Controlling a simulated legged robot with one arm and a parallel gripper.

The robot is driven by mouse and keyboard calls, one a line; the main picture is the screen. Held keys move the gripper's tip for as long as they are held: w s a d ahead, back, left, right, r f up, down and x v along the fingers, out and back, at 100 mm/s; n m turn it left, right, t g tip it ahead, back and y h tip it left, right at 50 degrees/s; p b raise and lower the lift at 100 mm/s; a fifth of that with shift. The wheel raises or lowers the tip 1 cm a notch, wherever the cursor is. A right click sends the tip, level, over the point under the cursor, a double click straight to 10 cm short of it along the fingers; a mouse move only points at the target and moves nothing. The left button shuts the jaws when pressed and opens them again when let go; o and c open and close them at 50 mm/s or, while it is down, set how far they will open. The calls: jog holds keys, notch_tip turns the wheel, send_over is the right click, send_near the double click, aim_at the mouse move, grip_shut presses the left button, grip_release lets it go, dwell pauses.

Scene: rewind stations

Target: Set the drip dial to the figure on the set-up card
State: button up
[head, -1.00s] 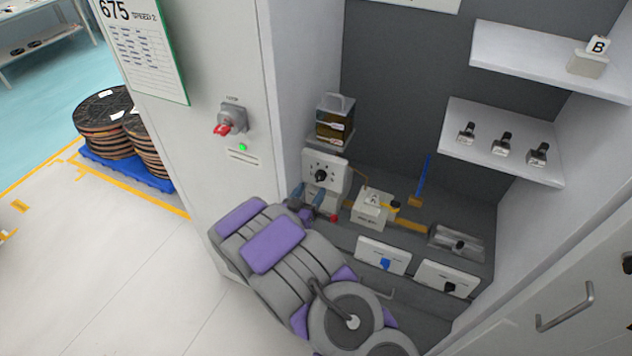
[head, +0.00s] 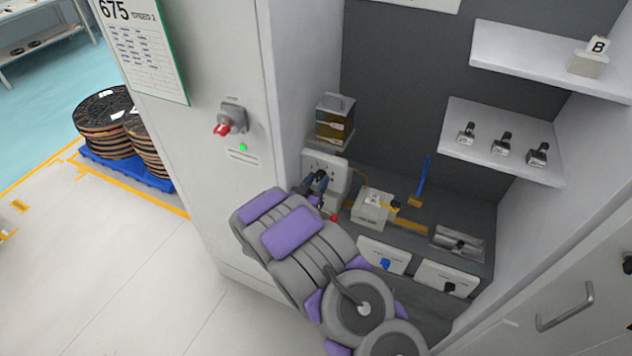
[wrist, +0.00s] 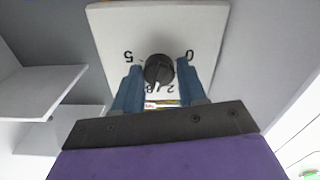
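The drip dial is a white plate (head: 338,165) with a black knob, below an amber tank. My gripper (head: 318,180) is in front of it and hides the knob in the head view. In the wrist view the black knob (wrist: 158,70) sits between my two blue fingers (wrist: 158,78), which are open with small gaps visible beside it. Its light pointer mark points down and slightly left. Upside-down figures, including 5, 2 and 0, show around the knob. The set-up card (head: 145,45) with a green edge hangs on the cabinet; its heading reads 675, its small lines are unreadable.
The amber tank (head: 335,120) stands just above the dial. A white block (head: 372,210) and panels with a blue knob (head: 385,264) and a black knob (head: 450,287) are to the right. A red-handled switch (head: 230,120) is on the cabinet. Shelves (head: 500,150) are at right.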

jog(key=c, duration=0.6)
jog(key=o, duration=1)
jog(key=shift+a, duration=0.15)
jog(key=shift+o, duration=0.2)
jog(key=v, duration=1.7)
jog(key=shift+s, duration=0.15)
